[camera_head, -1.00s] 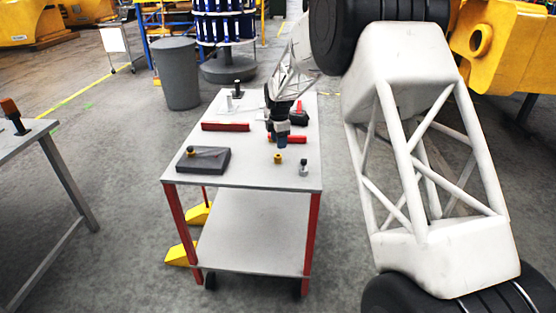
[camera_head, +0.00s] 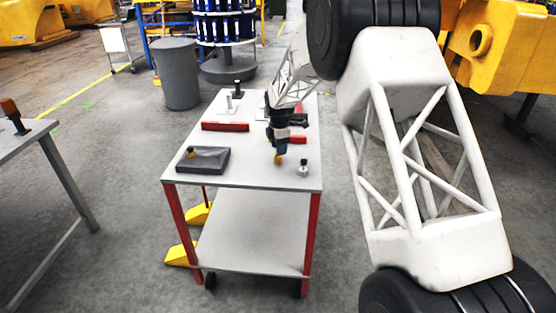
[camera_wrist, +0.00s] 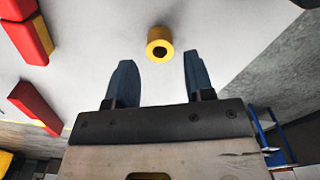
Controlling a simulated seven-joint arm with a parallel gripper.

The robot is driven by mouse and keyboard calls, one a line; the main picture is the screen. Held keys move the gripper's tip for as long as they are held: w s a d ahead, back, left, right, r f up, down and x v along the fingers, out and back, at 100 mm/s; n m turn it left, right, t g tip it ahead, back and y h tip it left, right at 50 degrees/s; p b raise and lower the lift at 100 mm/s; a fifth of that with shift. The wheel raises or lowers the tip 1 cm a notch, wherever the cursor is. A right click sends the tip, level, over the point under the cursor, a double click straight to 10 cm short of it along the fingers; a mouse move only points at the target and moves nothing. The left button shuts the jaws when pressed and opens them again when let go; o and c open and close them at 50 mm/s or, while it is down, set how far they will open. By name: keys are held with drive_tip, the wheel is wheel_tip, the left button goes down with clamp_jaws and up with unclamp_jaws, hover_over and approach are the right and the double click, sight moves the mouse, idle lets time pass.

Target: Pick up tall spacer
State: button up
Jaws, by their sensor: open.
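A yellow cylindrical spacer with a dark hole (camera_wrist: 160,44) stands on the white cart top in the wrist view, just beyond and between my fingertips. It also shows in the head view (camera_head: 279,160), just below my gripper and partly covered by it. My gripper (camera_wrist: 157,62) is open, with two blue fingers apart and nothing between them. In the head view my gripper (camera_head: 280,149) points down over the right part of the cart. Another yellow piece (camera_head: 191,153) sits on a dark grey block; I cannot tell its height.
The cart top (camera_head: 250,178) also holds a small grey part (camera_head: 303,168) right of the spacer, a long red bar (camera_head: 225,127), a shorter red bar (camera_head: 298,139) and the dark grey block (camera_head: 212,163). The front of the top is clear. A grey bin (camera_head: 177,75) stands behind.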

sight(279, 162)
drive_tip(key=shift+s+f, duration=0.2)
drive_tip(key=shift+f, duration=2.3)
drive_tip(key=c, duration=0.8)
drive_tip(key=shift+r, duration=0.15)
drive_tip(key=shift+r, duration=1.4)
drive_tip(key=shift+s+r, duration=0.15)
drive_tip(key=shift+r, duration=0.15)
drive_tip(key=s+d, duration=0.1)
drive_tip(key=s, duration=0.4)
drive_tip(key=s+d+r, duration=0.1)
drive_tip(key=s+d, duration=0.1)
drive_tip(key=s, duration=0.3)
drive_tip(key=s+d, duration=0.1)
drive_tip(key=s, duration=0.4)
drive_tip(key=shift+d+r, duration=0.15)
drive_tip(key=shift+d, duration=0.15)
drive_tip(key=shift+w+a, duration=0.1)
